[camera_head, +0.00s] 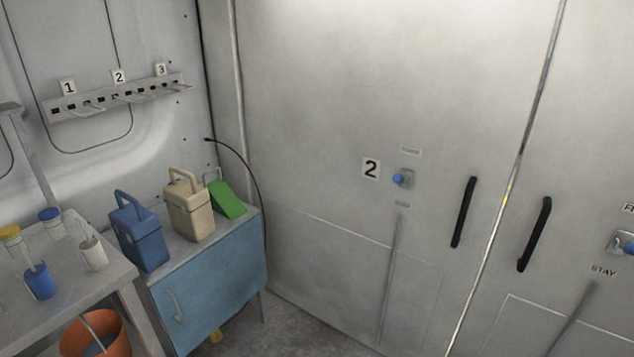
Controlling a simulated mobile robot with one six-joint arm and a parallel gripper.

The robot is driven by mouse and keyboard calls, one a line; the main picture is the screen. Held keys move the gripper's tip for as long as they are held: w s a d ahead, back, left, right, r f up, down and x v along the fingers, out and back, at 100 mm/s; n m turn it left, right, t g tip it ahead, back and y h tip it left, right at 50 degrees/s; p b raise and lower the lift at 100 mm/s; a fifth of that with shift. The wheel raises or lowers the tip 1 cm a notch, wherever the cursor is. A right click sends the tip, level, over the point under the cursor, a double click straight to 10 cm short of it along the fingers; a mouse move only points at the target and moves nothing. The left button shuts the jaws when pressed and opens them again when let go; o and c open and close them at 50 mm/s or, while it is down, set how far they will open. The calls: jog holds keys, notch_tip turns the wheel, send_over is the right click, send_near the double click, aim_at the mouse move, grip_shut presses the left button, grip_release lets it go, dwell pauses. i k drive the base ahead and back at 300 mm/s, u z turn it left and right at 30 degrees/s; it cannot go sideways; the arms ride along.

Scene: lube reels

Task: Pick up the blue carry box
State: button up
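The blue carry box (142,238) stands upright on the top of a blue-fronted cabinet (212,291), near its left end. Its handle (128,199) is raised above the lid. A beige carry box (190,213) with a raised handle stands just right of it. A green box (226,199) leans or lies tilted at the right end of the cabinet top. My gripper is not in view.
A grey bench (75,287) at left holds a blue cup (39,281), a white cup (93,254) and lidded jars. An orange bucket (112,334) is below it. A numbered hook rail (115,97) is on the wall. Grey doors (330,150) with black handles fill the right.

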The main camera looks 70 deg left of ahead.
aim_at(137, 230)
jog(key=u, duration=1.7)
jog(key=k, duration=0.15)
jog(key=u, duration=1.85)
jog(key=k, duration=0.7)
jog(key=z, duration=0.2)
jog(key=i, duration=0.75)
jog(key=u, duration=0.05)
